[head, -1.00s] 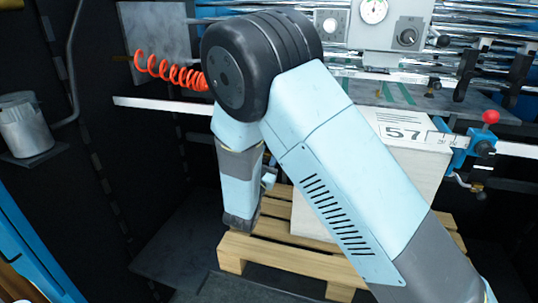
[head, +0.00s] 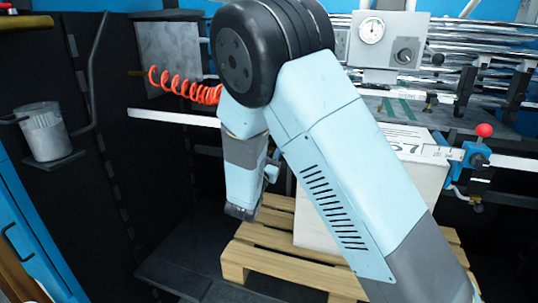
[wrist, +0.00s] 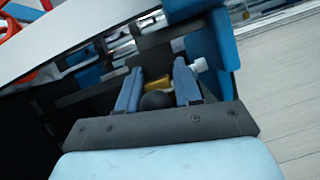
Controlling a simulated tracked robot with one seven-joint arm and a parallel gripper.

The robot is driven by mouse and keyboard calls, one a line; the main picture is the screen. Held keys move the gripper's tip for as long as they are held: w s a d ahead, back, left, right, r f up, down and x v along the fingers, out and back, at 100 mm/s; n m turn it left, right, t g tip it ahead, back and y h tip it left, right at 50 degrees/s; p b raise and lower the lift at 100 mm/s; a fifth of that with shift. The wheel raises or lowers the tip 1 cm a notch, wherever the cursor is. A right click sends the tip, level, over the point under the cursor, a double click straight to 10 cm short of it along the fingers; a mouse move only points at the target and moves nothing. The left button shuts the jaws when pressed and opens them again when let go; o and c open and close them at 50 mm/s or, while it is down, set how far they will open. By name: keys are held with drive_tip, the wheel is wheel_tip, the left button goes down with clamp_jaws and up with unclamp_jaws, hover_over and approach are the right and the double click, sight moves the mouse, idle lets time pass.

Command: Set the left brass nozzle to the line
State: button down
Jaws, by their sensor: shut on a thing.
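In the wrist view my gripper (wrist: 157,82) has its two blue fingers closed in on a yellow brass piece (wrist: 158,80), which looks like the left brass nozzle. A dark round knob (wrist: 156,100) sits in front of the brass, between the fingers. I cannot tell whether the fingers press on the brass or on the knob. A white guide bar (head: 170,117) runs behind the arm. No line for the nozzle can be made out.
A white carton (head: 318,208) stands on a wooden pallet (head: 262,262); its pale side fills the right of the wrist view. A blue clamp with a red ball (head: 484,131) sits on the bar at right. An orange coiled hose (head: 185,88) and a metal can (head: 44,133) are at left.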

drive_tip(key=c, duration=1)
unclamp_jaws()
drive_tip(key=shift+s, duration=0.15)
drive_tip(key=shift+s+a, duration=0.1)
drive_tip(key=shift+a, duration=0.05)
drive_tip(key=v, duration=1.3)
drive_tip(key=shift+s+f, duration=0.1)
drive_tip(key=shift+s, duration=0.2)
